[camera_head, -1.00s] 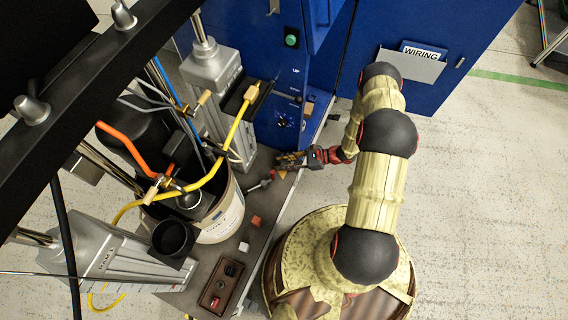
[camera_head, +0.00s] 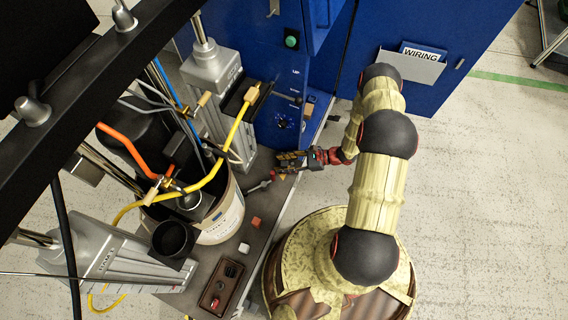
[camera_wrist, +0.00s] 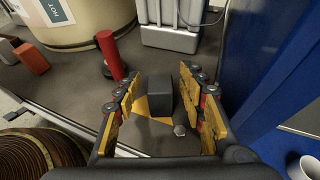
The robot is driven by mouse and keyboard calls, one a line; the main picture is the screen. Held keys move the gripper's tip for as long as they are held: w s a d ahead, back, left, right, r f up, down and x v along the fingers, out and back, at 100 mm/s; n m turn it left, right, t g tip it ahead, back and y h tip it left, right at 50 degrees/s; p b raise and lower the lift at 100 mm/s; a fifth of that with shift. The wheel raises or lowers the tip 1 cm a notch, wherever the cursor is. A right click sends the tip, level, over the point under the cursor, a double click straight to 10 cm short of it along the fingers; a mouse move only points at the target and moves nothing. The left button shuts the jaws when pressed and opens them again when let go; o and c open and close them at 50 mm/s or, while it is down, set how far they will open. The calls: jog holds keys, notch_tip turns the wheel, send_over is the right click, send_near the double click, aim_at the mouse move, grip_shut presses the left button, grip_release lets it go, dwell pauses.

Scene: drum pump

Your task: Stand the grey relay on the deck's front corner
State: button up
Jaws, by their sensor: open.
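In the wrist view the grey relay (camera_wrist: 159,101), a dark grey block, stands upright on the deck (camera_wrist: 75,85) over a yellow marked patch (camera_wrist: 148,124) near the deck's edge. My gripper (camera_wrist: 160,92) is open, with one yellow-and-black finger on each side of the relay. Gaps show between the fingers and the block. In the head view my gripper (camera_head: 284,160) is low over the deck's edge beside the blue cabinet, and I cannot make out the relay there.
The blue cabinet (camera_wrist: 278,70) rises close on the right. An orange block (camera_head: 256,222), a white block (camera_head: 244,247), a brown tray (camera_head: 210,300) and the drum (camera_head: 228,222) are farther along the deck.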

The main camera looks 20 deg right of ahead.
jog(key=p+v, duration=0.4)
jog(key=v, duration=0.8)
